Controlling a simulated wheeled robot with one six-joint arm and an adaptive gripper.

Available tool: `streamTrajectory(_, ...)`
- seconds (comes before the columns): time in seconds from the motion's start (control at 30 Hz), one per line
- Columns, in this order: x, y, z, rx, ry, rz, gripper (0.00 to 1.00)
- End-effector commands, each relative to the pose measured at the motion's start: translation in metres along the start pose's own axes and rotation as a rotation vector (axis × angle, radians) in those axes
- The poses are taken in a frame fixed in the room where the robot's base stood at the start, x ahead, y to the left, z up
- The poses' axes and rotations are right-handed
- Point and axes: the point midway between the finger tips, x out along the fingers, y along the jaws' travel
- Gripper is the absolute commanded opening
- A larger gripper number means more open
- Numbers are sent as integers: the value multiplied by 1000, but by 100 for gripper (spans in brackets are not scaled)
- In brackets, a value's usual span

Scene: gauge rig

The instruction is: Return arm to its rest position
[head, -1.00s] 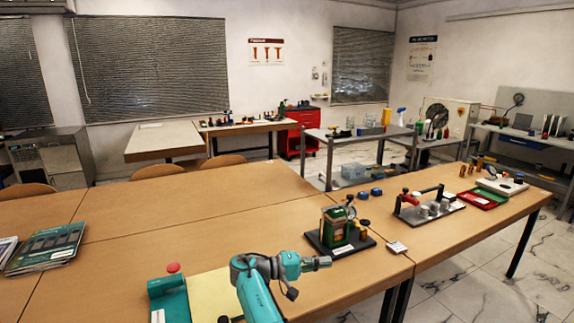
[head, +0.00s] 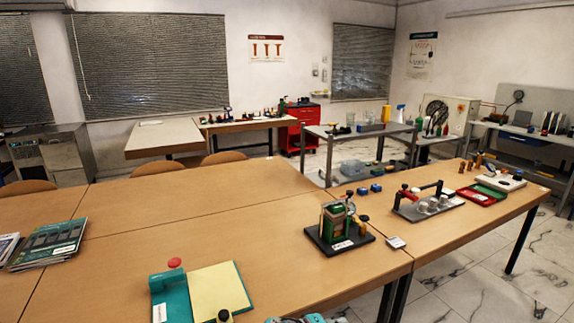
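My arm (head: 297,320) shows only as a small teal piece at the bottom edge of the head view, below the front edge of the near table. My gripper is out of view, so I cannot see its fingers or whether it holds anything. The gauge rig (head: 338,226), a green block with a dial on a black base, stands on the near table's right part, clear of the arm.
A teal box with a red button (head: 172,294) and a yellow pad (head: 219,290) lie at the table's front. A small white tag (head: 396,243) lies right of the rig. A rack with weights (head: 428,204) and a red-green tray (head: 482,194) stand further right. The table's middle is clear.

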Motion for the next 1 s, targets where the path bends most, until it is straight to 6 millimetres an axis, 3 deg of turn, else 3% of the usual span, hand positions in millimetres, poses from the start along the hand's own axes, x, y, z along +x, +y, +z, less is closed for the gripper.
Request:
streamTrajectory(0.03,9,-24,16,-6,20,-31,0)
streamTrajectory(0.2,29,-87,59,-4,100,-138,0)
streamTrajectory(0.5,39,-177,147,37,237,-321,0)
streamTrajectory(0.73,27,-222,219,99,339,-451,0)
streamTrajectory(1.0,-6,-244,304,205,453,-586,0)
